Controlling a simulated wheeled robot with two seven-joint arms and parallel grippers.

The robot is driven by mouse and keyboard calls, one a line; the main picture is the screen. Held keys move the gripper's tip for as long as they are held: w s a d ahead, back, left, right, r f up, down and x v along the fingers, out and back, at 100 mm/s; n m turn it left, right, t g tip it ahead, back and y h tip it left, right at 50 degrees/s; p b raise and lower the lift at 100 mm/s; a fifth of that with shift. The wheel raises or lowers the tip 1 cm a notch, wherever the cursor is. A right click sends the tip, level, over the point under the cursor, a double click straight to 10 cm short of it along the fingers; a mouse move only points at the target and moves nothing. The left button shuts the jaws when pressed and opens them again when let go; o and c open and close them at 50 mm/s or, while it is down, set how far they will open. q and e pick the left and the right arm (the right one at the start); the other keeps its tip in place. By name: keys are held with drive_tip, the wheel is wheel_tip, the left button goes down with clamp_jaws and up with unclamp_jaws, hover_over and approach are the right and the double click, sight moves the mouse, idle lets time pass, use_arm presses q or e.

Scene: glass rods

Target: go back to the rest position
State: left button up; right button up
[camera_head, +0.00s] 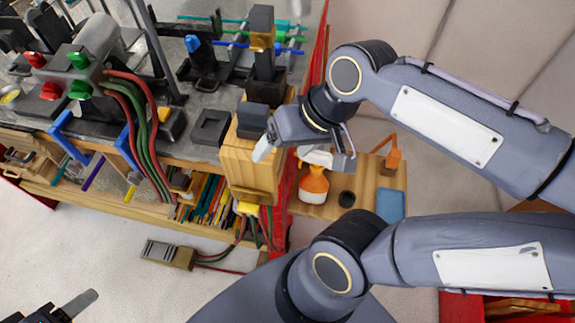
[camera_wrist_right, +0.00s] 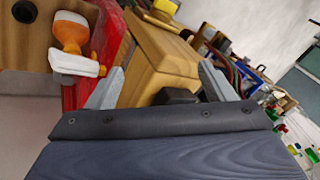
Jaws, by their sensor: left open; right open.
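My right gripper (camera_head: 306,156) is open, above the edge between the wooden box and the small wooden shelf. In the right wrist view its two fingers (camera_wrist_right: 160,88) stand wide apart, with nothing held and the wooden box beyond them. My left gripper (camera_head: 62,308) is at the bottom left corner of the head view, partly cut off by the frame, with one pale finger showing over the light floor. Coloured glass rods (camera_head: 275,44) lie across dark holders at the back of the bench. The rest position is not marked in either view.
The wooden box (camera_head: 240,178) with dark blocks stands at the bench's right end, beside a red panel (camera_head: 285,205). An orange and white spray bottle (camera_head: 313,187) stands on the wooden shelf (camera_head: 320,208), near my right gripper. Open floor (camera_head: 120,270) lies in front.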

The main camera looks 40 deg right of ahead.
drive_tip(key=shift+n+t, duration=0.7)
drive_tip(key=shift+n, duration=0.1)
drive_tip(key=f, duration=0.1)
drive_tip(key=s+f, duration=0.1)
drive_tip(key=s+a+f, duration=0.1)
drive_tip(key=f, duration=0.1)
drive_tip(key=shift+a, duration=0.1)
idle(0.4)
